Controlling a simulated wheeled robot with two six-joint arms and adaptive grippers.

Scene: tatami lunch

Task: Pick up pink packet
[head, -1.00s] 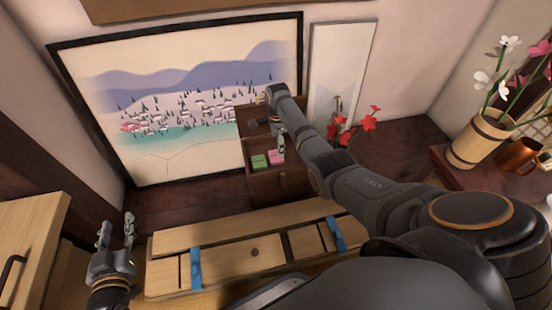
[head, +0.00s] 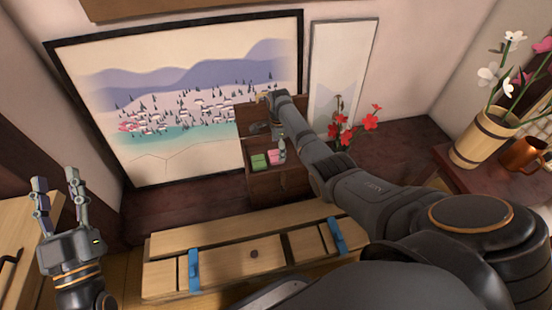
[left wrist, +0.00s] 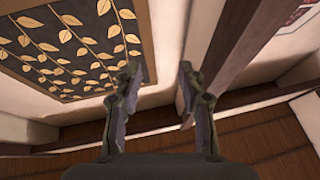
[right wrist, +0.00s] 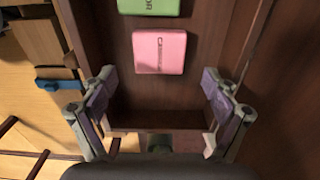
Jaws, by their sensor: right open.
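The pink packet (head: 275,156) lies in a dark wooden box or drawer (head: 276,184), beside a green packet (head: 258,161). In the right wrist view the pink packet (right wrist: 159,52) lies flat, with dark lettering, and the green packet (right wrist: 149,6) is cut by the top edge. My right gripper (right wrist: 160,95) is open and empty, its fingers on either side of the box's near end, apart from the pink packet. In the head view my right arm partly hides that gripper. My left gripper (head: 57,186) is open and empty at the far left, also open in its wrist view (left wrist: 158,75).
A landscape picture (head: 180,90) leans on the wall behind. Red flowers (head: 370,122) stand right of the box. A wooden bucket vase (head: 482,138) and copper mug (head: 521,154) stand far right.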

